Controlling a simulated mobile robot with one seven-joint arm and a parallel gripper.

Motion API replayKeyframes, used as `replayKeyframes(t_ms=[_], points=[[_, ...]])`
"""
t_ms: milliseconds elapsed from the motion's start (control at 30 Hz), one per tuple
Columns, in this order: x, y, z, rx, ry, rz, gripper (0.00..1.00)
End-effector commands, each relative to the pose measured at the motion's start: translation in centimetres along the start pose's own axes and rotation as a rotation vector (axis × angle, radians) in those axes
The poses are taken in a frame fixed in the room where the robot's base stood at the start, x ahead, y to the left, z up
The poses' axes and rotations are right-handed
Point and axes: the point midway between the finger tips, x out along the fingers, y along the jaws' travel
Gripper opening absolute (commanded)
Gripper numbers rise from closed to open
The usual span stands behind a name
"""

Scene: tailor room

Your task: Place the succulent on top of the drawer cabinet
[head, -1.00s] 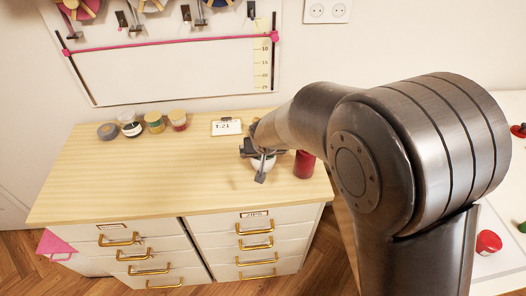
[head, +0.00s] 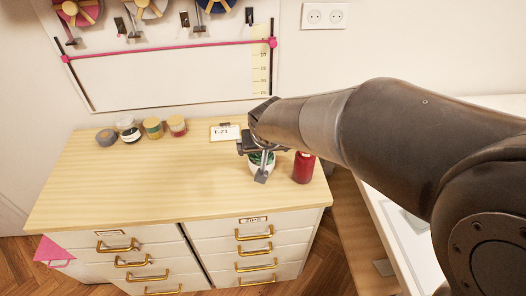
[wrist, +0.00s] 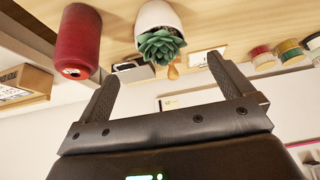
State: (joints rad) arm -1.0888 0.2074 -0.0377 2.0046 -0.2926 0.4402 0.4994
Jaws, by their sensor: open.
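The succulent (wrist: 161,45) is a green rosette in a white pot (wrist: 157,14). It stands upright on the light wooden top of the drawer cabinet (head: 130,185), near its right end. The wrist view shows it upside down. My gripper (wrist: 163,64) is open and empty, with one finger to each side of the plant in the wrist view. The pot looks to lie just beyond the fingertips, and I cannot tell if they touch it. In the head view my gripper (head: 256,163) partly hides the pot and leaves.
Several small jars (head: 153,128) line the back left. The middle and left front of the top are clear. A white table (head: 392,235) is at the right.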

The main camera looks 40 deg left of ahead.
Motion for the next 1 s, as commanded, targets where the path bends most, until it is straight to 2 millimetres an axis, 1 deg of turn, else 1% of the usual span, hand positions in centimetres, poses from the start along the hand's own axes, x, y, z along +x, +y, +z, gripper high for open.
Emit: replayKeyframes(t_ms=[33,133,433,467,533,567,667,700,767,800,867,900,967,1000], points=[[-0.6,0.0,0.0,0.000,0.001,0.000,0.97],[-1.1,0.0,0.0,0.000,0.000,0.000,0.97],[-1.5,0.1,0.0,0.001,0.000,0.001,0.97],[-1.6,0.3,0.0,0.004,0.000,0.002,0.97],[-2.1,1.4,0.0,0.018,0.001,0.011,0.97],[-2.5,2.3,0.0,0.028,0.001,0.018,0.97],[-4.7,6.6,0.4,0.083,0.002,0.050,0.97],[-5.8,8.8,0.8,0.110,0.001,0.068,0.97],[-7.8,12.2,1.8,0.157,-0.001,0.096,0.97],[-9.2,14.4,2.6,0.187,-0.002,0.115,0.97],[-11.2,17.4,4.1,0.232,-0.005,0.142,0.97],[-12.5,19.2,5.2,0.261,-0.008,0.159,0.97],[-14.5,21.6,7.0,0.305,-0.010,0.184,0.97],[-15.8,23.1,8.4,0.335,-0.012,0.201,0.97]])
